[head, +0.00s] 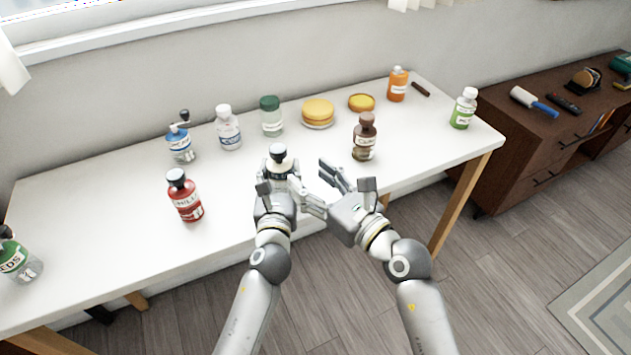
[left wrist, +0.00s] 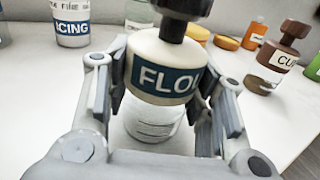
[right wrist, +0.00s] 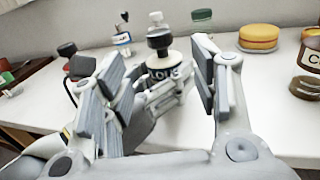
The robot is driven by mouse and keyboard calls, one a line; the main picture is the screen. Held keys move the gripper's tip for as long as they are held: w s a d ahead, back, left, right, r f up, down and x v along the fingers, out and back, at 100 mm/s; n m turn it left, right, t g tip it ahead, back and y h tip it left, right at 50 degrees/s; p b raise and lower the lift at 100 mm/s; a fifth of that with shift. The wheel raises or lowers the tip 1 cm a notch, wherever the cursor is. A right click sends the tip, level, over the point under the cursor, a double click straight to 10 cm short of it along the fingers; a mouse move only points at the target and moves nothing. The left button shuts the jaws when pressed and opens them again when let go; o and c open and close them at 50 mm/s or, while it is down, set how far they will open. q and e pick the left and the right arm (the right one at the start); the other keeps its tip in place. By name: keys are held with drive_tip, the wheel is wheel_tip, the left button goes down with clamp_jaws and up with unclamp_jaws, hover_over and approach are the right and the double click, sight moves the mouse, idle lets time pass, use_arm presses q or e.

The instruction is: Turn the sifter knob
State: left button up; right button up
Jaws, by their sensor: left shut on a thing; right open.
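The flour sifter (head: 278,160) stands near the table's front edge. It has a cream top, a blue label, a clear body and a black knob (head: 278,149). My left gripper (head: 279,181) is shut around its body. The left wrist view shows the sifter (left wrist: 155,68) upright between the fingers, with the knob (left wrist: 183,28) above them, partly cut off. My right gripper (head: 323,183) is open and empty, just right of the sifter. In the right wrist view the knob (right wrist: 159,40) appears between the open fingers, farther off, and the left fingers hide part of the sifter.
A brown bottle (head: 365,142) stands to the right, behind my right gripper. A red chili bottle (head: 184,199) stands to the left. A blue crank-topped container (head: 181,146), white icing bottle (head: 228,131) and green-capped jar (head: 271,120) stand behind.

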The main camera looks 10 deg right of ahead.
drive_tip(key=shift+s+d, duration=0.15)
drive_tip(key=shift+s, duration=0.1)
